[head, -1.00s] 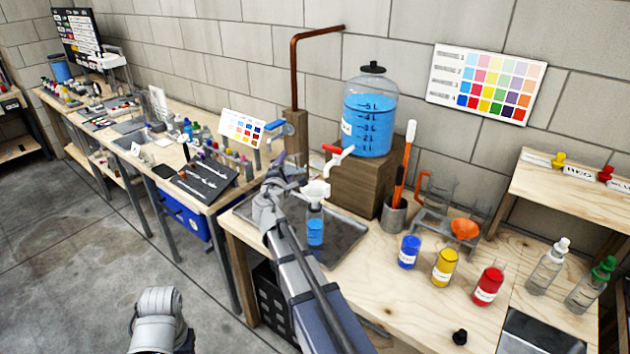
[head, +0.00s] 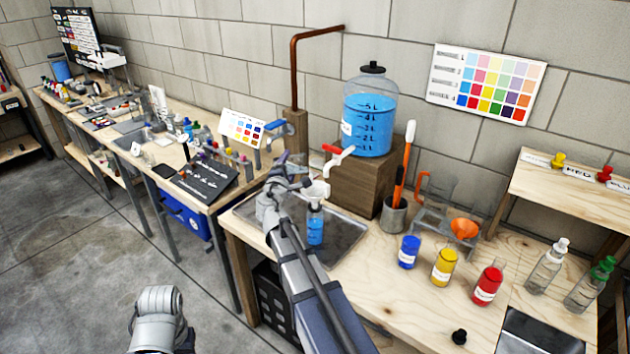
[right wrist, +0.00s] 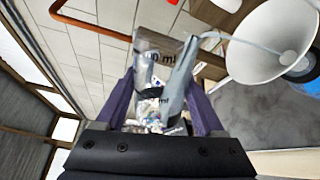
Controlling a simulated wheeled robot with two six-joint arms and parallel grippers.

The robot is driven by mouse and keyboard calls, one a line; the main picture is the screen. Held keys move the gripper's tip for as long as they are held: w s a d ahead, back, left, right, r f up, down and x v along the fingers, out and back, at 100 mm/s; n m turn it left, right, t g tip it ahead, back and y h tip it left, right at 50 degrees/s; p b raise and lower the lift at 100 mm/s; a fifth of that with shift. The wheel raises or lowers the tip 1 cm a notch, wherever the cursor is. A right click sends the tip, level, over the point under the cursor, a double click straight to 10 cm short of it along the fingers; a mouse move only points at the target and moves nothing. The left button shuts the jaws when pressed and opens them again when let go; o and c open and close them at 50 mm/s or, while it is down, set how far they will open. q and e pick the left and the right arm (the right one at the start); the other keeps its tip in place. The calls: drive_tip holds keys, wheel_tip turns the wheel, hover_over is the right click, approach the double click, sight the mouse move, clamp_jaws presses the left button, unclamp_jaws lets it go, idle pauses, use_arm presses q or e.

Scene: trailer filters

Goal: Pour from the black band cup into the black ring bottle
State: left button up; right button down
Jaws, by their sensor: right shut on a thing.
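My right gripper (head: 290,178) is beside and slightly left of a white funnel (head: 318,191). The funnel sits in the mouth of a clear bottle with blue liquid (head: 315,229), on the metal tray; a black ring on it is not clear. In the right wrist view, my right gripper (right wrist: 160,115) is shut on a clear cup with a dark band and printed markings (right wrist: 155,48). The cup is tilted near the funnel (right wrist: 268,45). A thin pale curve runs from cup to funnel; I cannot tell if it is liquid.
A blue-filled dispenser (head: 370,118) stands on a wooden block behind the bottle. A grey holder with tools (head: 393,215), a rack with an orange funnel (head: 464,228), and blue, yellow (head: 445,267) and red bottles stand to the right.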

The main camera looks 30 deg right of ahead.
drive_tip(key=f+n+b, duration=0.1)
drive_tip(key=n+b, duration=0.1)
drive_tip(key=f, duration=0.1)
drive_tip(key=shift+w+a+f+n+b, duration=0.3)
drive_tip(key=shift+a+n+b, duration=0.1)
drive_tip(key=shift+n, duration=0.5)
drive_tip(key=shift+r, duration=0.1)
drive_tip(key=shift+s+d+f+n+h+b, duration=0.1)
drive_tip(key=shift+f+n+h+b, duration=0.2)
drive_tip(key=shift+f+n+b, duration=0.4)
drive_tip(key=shift+w+a+f+n+h+b, duration=0.15)
drive_tip(key=shift+w+a+f+n+b, duration=0.4)
drive_tip(key=shift+n, duration=0.95)
drive_tip(key=shift+w+a+f+n+h+b, duration=0.1)
drive_tip(key=shift+w+a+f+n+b, duration=0.35)
drive_tip(key=shift+n+b, duration=0.85)
drive_tip(key=shift+w+a+f+n+h+b, duration=0.2)
drive_tip(key=shift+a+f+n+b, duration=0.5)
drive_tip(key=shift+n, duration=1)
drive_tip(key=shift+d, duration=0.1)
